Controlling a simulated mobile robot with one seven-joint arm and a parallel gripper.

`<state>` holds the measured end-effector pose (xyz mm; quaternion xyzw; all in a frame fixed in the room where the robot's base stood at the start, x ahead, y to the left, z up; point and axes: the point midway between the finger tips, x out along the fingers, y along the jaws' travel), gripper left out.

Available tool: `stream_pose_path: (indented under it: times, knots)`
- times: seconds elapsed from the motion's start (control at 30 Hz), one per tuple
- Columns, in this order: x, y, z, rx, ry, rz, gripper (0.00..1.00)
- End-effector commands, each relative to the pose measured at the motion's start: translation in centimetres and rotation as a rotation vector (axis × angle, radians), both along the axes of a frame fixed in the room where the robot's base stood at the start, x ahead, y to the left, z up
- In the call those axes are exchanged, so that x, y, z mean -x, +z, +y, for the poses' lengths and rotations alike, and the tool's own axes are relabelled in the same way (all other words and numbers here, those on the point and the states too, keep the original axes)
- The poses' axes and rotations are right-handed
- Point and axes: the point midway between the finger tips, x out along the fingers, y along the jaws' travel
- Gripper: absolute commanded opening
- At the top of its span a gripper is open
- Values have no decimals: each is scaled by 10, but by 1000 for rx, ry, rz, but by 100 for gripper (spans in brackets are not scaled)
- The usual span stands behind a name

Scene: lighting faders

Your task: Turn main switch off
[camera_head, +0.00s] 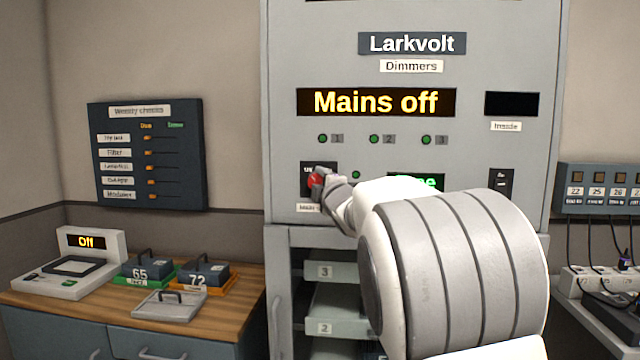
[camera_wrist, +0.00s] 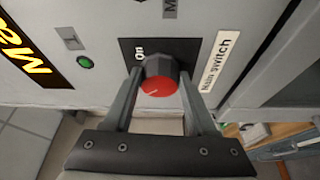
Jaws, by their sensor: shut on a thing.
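The main switch (camera_wrist: 161,75) is a dark knob with a red face and a short pale mark, on a black plate labelled "On". A white "Main switch" label is beside it. My gripper (camera_wrist: 160,92) is shut on the knob, one finger on each side. In the head view, the red knob (camera_head: 315,180) shows at the lower left of the grey Larkvolt cabinet (camera_head: 285,130), partly hidden by my gripper (camera_head: 325,185). The cabinet's display (camera_head: 376,102) reads "Mains off" in yellow. The plate's other position word is hidden.
Green lamps (camera_head: 374,139) are in a row under the display. My arm partly hides a green-lettered display (camera_head: 430,183). A black switch (camera_head: 501,184) is at right. Shelves (camera_head: 335,270) are below. A wooden counter (camera_head: 235,290) with a scale (camera_head: 70,265) and weights stands left.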

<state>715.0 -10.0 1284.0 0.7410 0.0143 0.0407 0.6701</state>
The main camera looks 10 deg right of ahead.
Motion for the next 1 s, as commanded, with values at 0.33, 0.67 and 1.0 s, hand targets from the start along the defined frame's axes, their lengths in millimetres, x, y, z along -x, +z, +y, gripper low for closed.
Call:
stream_pose_path:
  times: [0.33, 0.67, 1.0]
  knots:
    - [0, 1, 0, 105, -1, 35, 2]
    - [0, 1, 0, 118, 0, 38, 2]
    - [0, 1, 0, 117, 1, 38, 87]
